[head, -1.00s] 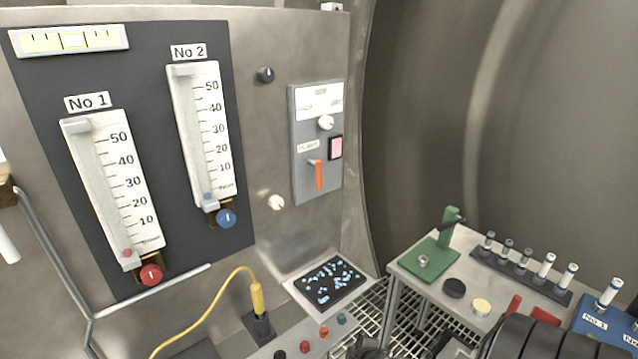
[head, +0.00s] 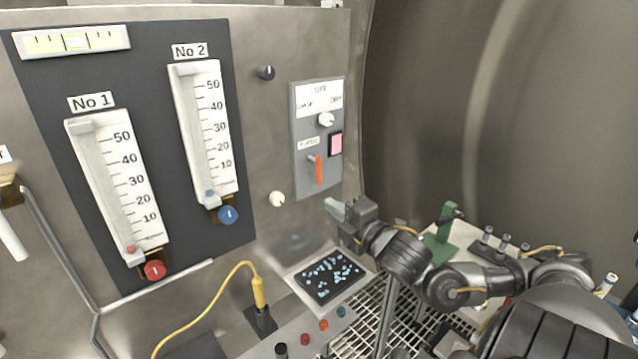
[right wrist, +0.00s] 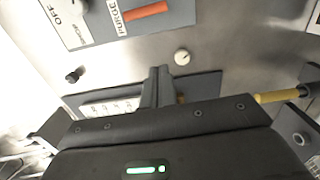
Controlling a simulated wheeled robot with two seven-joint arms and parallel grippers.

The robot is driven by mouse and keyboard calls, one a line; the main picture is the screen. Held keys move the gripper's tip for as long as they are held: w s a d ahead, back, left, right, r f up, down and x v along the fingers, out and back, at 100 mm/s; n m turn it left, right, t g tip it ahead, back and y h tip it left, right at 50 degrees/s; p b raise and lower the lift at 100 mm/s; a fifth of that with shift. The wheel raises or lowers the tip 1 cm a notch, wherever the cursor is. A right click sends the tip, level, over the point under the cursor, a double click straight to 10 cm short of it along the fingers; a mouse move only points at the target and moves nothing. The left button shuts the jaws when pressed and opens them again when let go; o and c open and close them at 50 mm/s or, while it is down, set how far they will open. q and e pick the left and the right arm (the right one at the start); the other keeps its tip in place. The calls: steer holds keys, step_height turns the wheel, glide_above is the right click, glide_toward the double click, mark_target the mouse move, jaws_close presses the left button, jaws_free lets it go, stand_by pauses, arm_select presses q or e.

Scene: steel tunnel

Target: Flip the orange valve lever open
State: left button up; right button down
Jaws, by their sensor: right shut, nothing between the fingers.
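The orange valve lever (head: 319,170) is on a grey wall panel (head: 299,183), below the white knob and pink button, and hangs downward. In the right wrist view the orange lever (right wrist: 146,17) shows at the top beside a PURGE label. My right gripper (head: 335,207) is shut and empty, below and slightly right of the lever, clear of it. In the right wrist view its shut fingers (right wrist: 158,75) point at the steel panel with the lever ahead of them. My left gripper is not in view.
A white knob (head: 277,199) sits on the panel left of my right gripper. A tray of blue pieces (head: 331,277) lies below. A bench with a green stand (head: 441,238) and tube rack is partly behind my right arm. A yellow cable (head: 226,277) loops at lower left.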

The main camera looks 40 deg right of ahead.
steer(key=w+d+p, duration=0.1)
steer(key=w+d, duration=0.3)
steer(key=w, duration=0.6)
steer(key=shift+w+d, duration=0.35)
steer(key=shift+w, duration=0.05)
stand_by(0.3)
